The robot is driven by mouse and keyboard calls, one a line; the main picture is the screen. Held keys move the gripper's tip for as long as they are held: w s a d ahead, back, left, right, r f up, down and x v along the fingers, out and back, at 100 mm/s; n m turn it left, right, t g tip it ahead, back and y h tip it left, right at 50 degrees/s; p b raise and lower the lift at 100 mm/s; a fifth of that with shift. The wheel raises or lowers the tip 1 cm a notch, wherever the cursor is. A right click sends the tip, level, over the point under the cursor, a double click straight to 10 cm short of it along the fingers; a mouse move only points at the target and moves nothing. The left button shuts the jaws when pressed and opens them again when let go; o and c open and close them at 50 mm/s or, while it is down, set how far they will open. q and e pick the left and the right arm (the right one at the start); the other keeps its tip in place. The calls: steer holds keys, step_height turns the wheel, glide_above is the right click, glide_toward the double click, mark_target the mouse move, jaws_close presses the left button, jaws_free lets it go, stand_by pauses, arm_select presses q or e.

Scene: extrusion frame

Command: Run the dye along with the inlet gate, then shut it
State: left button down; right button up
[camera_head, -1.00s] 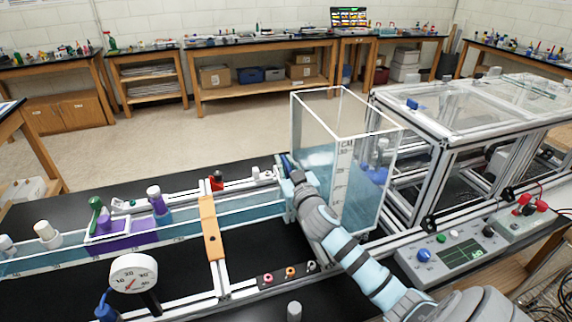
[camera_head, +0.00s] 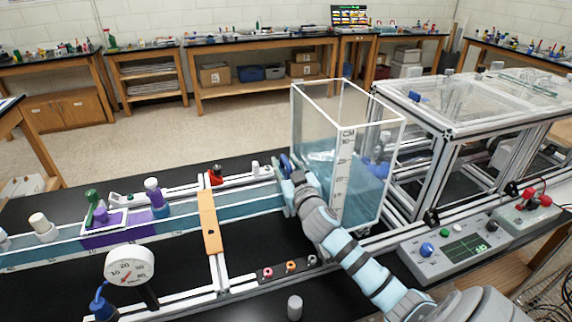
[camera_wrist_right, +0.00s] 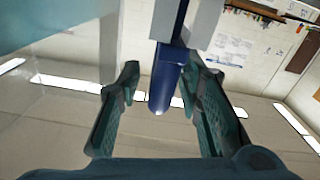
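The inlet gate's blue handle (camera_head: 285,164) stands at the right end of the clear flume channel (camera_head: 247,203), beside the clear water tank (camera_head: 345,185). My right gripper (camera_head: 291,174) is at this handle. In the right wrist view the blue handle (camera_wrist_right: 165,90) lies between the two fingers of my right gripper (camera_wrist_right: 160,82). A gap shows on the left of the handle; the right finger is close to it, and contact is unclear. Purple dye (camera_head: 118,236) colours the water left of the orange crossbar. The gate plate is mostly hidden. My left gripper is not in view.
The orange crossbar (camera_head: 210,222) spans the channel. A round dial gauge (camera_head: 129,265) stands in front of it. A grey control box (camera_head: 450,247) with knobs is at the right. The aluminium frame (camera_head: 470,130) stands behind the tank's right side.

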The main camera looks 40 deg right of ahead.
steer(key=shift+r, duration=0.1)
steer(key=shift+s, duration=0.15)
steer(key=v, duration=1.1)
steer(key=shift+s, duration=0.4)
steer(key=shift+w+a, duration=0.1)
